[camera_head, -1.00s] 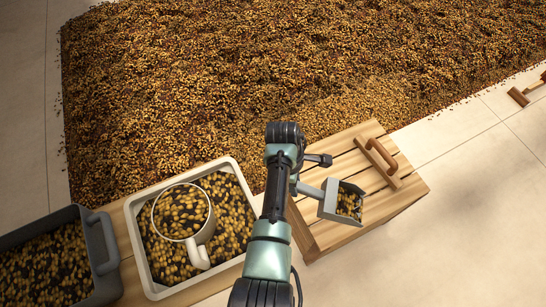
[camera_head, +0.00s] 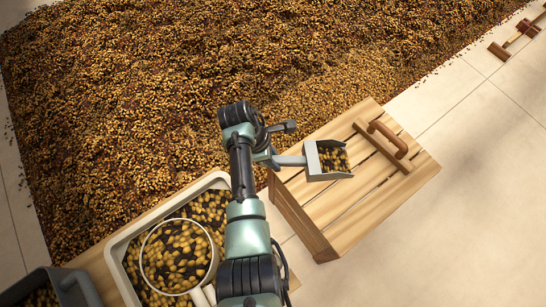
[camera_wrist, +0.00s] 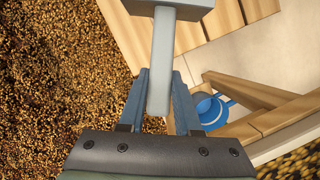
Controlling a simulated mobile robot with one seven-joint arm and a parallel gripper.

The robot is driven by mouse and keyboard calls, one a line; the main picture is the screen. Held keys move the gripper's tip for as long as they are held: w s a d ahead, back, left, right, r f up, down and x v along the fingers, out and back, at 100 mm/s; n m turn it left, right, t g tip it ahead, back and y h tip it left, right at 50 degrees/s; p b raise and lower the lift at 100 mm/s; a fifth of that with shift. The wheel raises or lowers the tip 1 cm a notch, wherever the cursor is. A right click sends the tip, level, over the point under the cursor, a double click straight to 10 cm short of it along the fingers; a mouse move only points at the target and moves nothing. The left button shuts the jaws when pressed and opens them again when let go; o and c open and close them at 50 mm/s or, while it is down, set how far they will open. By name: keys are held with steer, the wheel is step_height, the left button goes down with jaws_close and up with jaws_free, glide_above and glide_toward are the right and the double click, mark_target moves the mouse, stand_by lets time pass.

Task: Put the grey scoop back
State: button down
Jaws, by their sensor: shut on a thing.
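The grey scoop (camera_head: 314,162) holds beans in its square pan and hangs over the left part of the slatted wooden crate (camera_head: 330,215). My gripper (camera_head: 283,160) is shut on the scoop's handle, with the pan pointing right. In the wrist view my two blue fingers (camera_wrist: 160,97) stand on either side of the pale handle (camera_wrist: 163,55), and part of the pan shows at the top edge. I cannot tell how high the scoop is above the crate.
A white tray (camera_head: 117,243) of beans, with a white-rimmed round vessel (camera_head: 206,296) in it, stands left of my arm. A grey bin (camera_head: 76,285) is at the lower left. Beans cover the floor behind. A blue object (camera_wrist: 207,108) shows beside wooden bars in the wrist view.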

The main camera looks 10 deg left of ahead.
steer(key=shift+r, duration=0.1)
step_height(320, 180, down, 6)
steer(key=b, duration=0.4)
stand_by(0.4)
steer(key=shift+f+b, duration=0.5)
steer(key=shift+f, duration=0.1)
stand_by(0.5)
steer(key=c, duration=0.5)
jaws_free()
steer(key=p+v, duration=0.5)
steer(key=v, duration=0.8)
steer(key=shift+a+p, duration=0.15)
steer(key=shift+p, duration=0.25)
